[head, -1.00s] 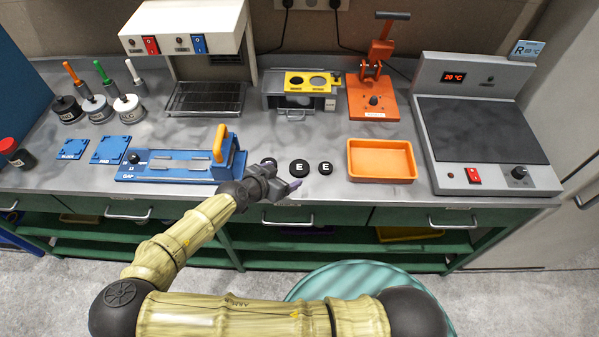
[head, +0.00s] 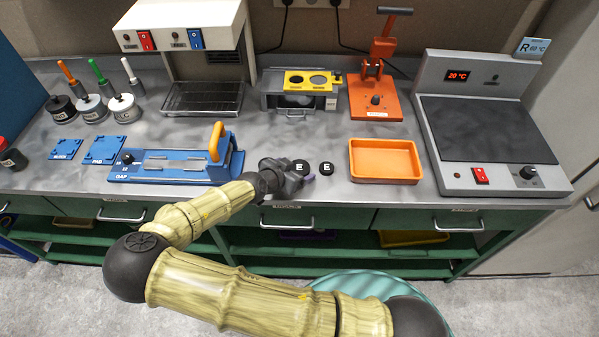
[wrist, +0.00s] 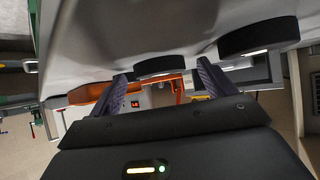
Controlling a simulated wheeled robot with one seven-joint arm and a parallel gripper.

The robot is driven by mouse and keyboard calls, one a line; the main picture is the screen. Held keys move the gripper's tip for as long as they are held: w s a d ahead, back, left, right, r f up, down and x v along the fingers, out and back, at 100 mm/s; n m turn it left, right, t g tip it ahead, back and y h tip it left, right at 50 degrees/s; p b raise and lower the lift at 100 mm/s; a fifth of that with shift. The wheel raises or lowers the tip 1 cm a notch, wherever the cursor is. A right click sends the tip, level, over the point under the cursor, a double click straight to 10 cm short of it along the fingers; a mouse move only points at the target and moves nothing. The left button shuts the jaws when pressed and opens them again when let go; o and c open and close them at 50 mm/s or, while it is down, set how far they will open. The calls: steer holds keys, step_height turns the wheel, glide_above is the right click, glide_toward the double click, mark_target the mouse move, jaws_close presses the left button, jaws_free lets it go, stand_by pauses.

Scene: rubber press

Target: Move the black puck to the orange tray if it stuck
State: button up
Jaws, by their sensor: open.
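Two black pucks marked E, a left puck (head: 299,165) and a right puck (head: 326,168), lie flat on the grey bench. The orange tray (head: 385,178) is to their right and looks empty. My gripper (head: 304,178) is open, low over the bench at the left puck's near side. In the wrist view the picture is turned over. One puck (wrist: 160,65) appears ahead of my gripper (wrist: 163,76), between its spread fingers. The other puck (wrist: 258,38) is outside them, to the right. Whether the fingers touch a puck, I cannot tell.
A blue gap fixture (head: 165,175) with an orange handle stands left of my gripper. A yellow-topped unit (head: 300,85) and an orange hand press (head: 375,105) stand behind. A hot plate (head: 485,130) reading 20 °C is right of the tray. The bench's front edge is close.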

stand_by(0.5)
steer(key=c, duration=1.1)
steer(key=shift+c, duration=0.2)
step_height(320, 180, up, 10)
steer(key=b, duration=0.1)
